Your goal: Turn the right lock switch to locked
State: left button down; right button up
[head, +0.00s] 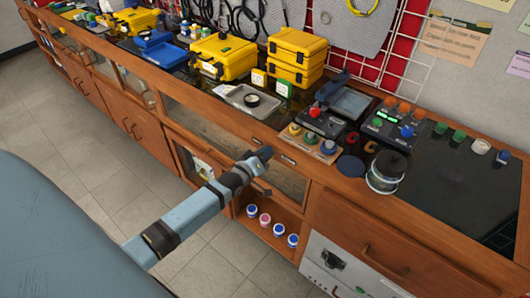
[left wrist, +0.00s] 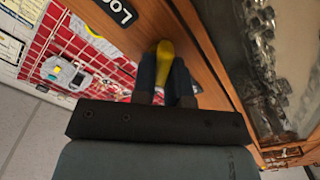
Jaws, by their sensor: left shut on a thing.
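My left gripper (head: 262,156) reaches the front rail of the wooden bench. In the left wrist view, its two dark fingers (left wrist: 166,80) are shut on a yellow lock switch (left wrist: 165,50), one finger on each side. The switch's tip shows beyond the fingers; its lower part is hidden between them. A black label (left wrist: 117,11) with white letters starting "LO" sits beside the switch on the wood; the rest of the word is cut off. In the head view the gripper hides the switch. My right gripper is not in view.
A glass-fronted compartment (head: 205,122) lies below the rail, and an open shelf (head: 272,222) with small jars is under it. The floor (head: 130,160) in front is clear.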

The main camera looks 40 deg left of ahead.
pick_arm(q)
jog(key=m+p, duration=0.1)
jog(key=m, duration=0.1)
jog(key=shift+d+r+m, duration=0.1)
jog(key=shift+r+m, duration=0.05)
jog(key=shift+m, duration=0.25)
jog(key=m+p, duration=0.1)
jog(key=m, duration=0.1)
jog(key=shift+m, duration=0.4)
jog(key=m+p, duration=0.1)
jog(key=m, duration=0.2)
jog(key=shift+d+m, duration=0.15)
jog(key=shift+m, duration=0.15)
jog(key=m, duration=0.4)
jog(key=shift+d, duration=0.15)
jog(key=shift+m, duration=1.2)
jog(key=shift+d+f+m, duration=0.1)
jog(key=shift+f+m, duration=0.1)
jog(key=shift+m, duration=0.6)
jog(key=c, duration=1.1)
grip_release()
jog(key=shift+c, duration=0.2)
